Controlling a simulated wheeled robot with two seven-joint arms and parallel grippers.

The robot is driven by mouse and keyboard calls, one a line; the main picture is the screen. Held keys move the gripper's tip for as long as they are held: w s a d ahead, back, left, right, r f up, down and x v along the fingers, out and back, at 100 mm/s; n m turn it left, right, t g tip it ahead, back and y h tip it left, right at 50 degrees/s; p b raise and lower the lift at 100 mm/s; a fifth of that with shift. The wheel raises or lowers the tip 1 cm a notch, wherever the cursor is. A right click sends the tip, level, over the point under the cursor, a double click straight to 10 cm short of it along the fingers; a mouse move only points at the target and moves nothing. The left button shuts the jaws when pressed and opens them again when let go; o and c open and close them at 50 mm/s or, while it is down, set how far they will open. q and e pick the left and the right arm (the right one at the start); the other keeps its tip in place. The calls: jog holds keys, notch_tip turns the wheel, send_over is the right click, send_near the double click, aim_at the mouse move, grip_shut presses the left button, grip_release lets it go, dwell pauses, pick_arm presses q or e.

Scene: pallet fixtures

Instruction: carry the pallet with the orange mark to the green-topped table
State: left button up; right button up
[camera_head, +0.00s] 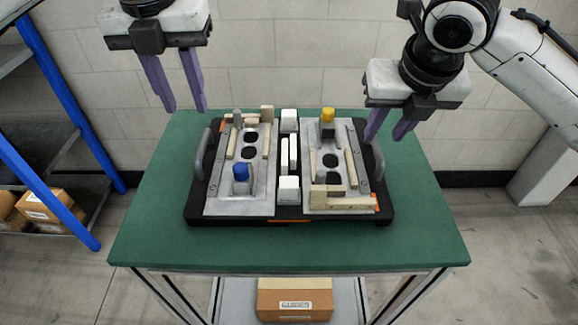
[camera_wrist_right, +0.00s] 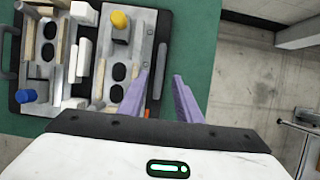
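The black pallet (camera_head: 345,217) lies flat on the green-topped table (camera_head: 420,235), with an orange mark (camera_head: 289,221) on its front edge. It has a grey handle on the left side (camera_head: 201,154) and another on the right side (camera_head: 378,156). My left gripper (camera_head: 186,108) is open and empty, above and behind the pallet's left side. My right gripper (camera_head: 386,137) is open and empty, above the pallet's right rear side near the right handle. In the right wrist view, its spread fingers (camera_wrist_right: 160,82) appear beside the pallet's edge (camera_wrist_right: 160,55).
Two grey fixture plates on the pallet carry wooden strips, a blue knob (camera_head: 240,172) and a yellow knob (camera_head: 328,115). White blocks (camera_head: 289,190) stand between them. A blue-framed shelf (camera_head: 50,140) is at left. A cardboard box (camera_head: 294,299) sits below the tabletop.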

jog(key=v, duration=0.6)
jog(key=shift+s+f, duration=0.1)
dwell(0.3)
